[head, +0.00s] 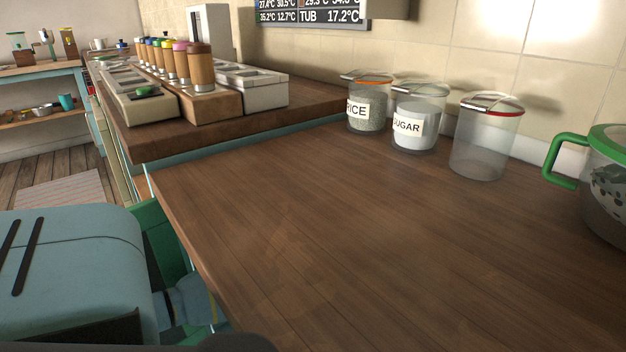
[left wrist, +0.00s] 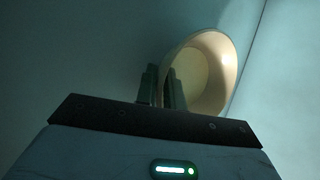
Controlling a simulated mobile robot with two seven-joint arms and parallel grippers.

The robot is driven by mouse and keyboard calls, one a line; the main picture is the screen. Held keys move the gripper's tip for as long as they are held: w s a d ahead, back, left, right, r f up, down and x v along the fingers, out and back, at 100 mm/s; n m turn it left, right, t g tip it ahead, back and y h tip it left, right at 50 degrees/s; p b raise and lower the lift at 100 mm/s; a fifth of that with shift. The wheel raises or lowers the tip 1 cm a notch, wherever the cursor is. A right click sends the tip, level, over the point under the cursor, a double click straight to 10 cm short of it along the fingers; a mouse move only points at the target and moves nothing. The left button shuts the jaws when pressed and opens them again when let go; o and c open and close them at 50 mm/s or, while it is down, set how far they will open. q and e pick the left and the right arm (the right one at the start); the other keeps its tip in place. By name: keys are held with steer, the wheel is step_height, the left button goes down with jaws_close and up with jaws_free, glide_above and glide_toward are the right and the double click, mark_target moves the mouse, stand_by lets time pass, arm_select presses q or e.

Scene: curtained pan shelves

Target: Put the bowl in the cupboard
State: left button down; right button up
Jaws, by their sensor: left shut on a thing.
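The bowl (left wrist: 205,72) is cream-coloured and shows in the left wrist view, tilted on its side with its open mouth towards the camera. My left gripper (left wrist: 162,88) is shut on the bowl's left rim, with one finger outside and one finger inside the wall. Pale teal surfaces surround the bowl, and a vertical edge or corner runs just right of it. The head view shows neither the bowl nor the gripper's fingers. The cupboard cannot be made out for certain. My right gripper is not in view.
The wooden counter (head: 400,250) is broad and mostly clear. Along its back stand a rice jar (head: 367,105), a sugar jar (head: 416,118) and an empty jar (head: 486,140). A green-lidded jug (head: 605,190) is at right. Wooden dispensers (head: 200,68) stand on the far counter.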

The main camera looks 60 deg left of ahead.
arm_select(q)
steer(key=shift+f, duration=0.35)
stand_by(0.5)
steer(key=c, duration=1.4)
jaws_free()
steer(key=shift+c, duration=0.2)
